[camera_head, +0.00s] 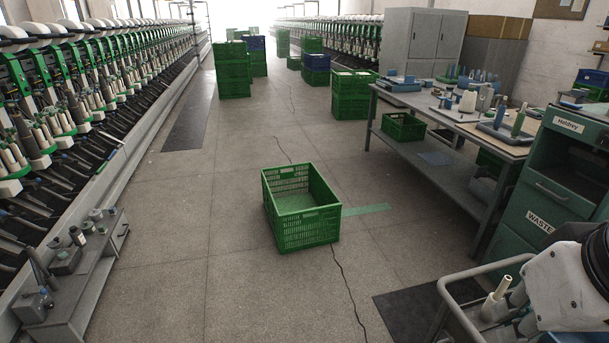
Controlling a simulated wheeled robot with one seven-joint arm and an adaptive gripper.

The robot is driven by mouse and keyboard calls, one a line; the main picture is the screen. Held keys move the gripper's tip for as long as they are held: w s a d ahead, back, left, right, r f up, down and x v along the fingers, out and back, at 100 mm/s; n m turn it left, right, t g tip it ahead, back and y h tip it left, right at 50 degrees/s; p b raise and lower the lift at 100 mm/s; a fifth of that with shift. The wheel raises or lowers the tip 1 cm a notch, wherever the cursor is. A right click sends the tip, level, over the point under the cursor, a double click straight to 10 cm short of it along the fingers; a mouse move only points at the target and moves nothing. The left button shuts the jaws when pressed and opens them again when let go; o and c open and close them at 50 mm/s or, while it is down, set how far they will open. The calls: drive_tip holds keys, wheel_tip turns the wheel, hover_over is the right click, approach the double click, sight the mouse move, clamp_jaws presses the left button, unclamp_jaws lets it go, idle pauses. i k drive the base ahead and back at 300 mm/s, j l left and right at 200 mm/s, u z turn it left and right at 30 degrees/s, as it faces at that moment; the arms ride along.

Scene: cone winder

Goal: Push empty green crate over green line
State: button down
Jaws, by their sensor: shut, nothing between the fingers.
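The empty green crate (308,230) stands upright on the floor near the middle of the view, open at the top, with slatted walls. Its inside looks empty. The green line (366,209) is a short faded strip on the floor, running right from the crate's right side. Its left end meets the crate in the picture. Whether the line continues beneath the crate is hidden, and no line shows on the crate's left. My gripper is not in view; only a white and black part of my arm shows at the lower right.
Winding machines (95,85) line the left side. A workbench (455,130) and a dark green cabinet (545,185) stand right, with a metal-railed cart (470,300) in front. Stacked green crates (233,75) stand farther back. Floor around the crate is mostly clear, with a crack through it.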

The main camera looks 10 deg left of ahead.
sight(311, 218)
drive_tip(key=i+j+u, duration=0.2)
drive_tip(key=i, duration=1.05)
drive_tip(key=i+j+u, duration=0.1)
drive_tip(key=i+u, duration=0.15)
drive_tip(key=i, duration=1)
drive_tip(key=i+l+u, duration=0.2)
drive_tip(key=i, duration=1.05)
